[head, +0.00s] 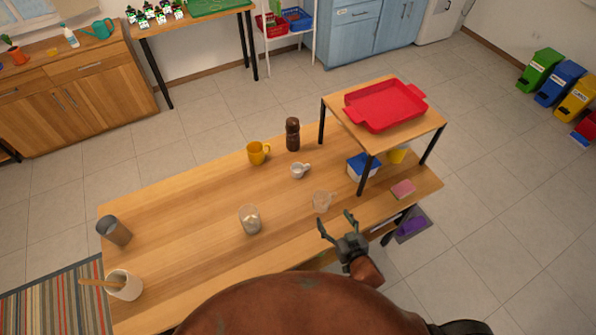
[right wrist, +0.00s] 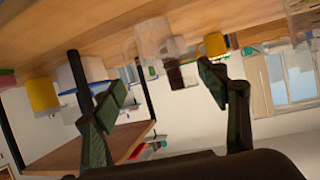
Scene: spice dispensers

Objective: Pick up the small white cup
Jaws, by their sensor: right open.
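The small white cup (head: 299,170) stands upright on the wooden table (head: 185,240), its handle toward the right. A clear glass (head: 322,201) stands between it and my right gripper (head: 338,226). My right gripper is open and empty by the table's near edge, apart from the cup. In the right wrist view, which is turned over, the clear glass (right wrist: 155,42) shows between the open fingers (right wrist: 162,86); I cannot clearly make out the white cup there. My left gripper is not in view.
A yellow mug (head: 258,153) and a dark brown grinder (head: 292,134) stand behind the cup. A glass jar (head: 250,219) is at left. A raised shelf with a red tray (head: 384,105), a blue-and-white box (head: 361,167) and a pink sponge (head: 403,189) are at right.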

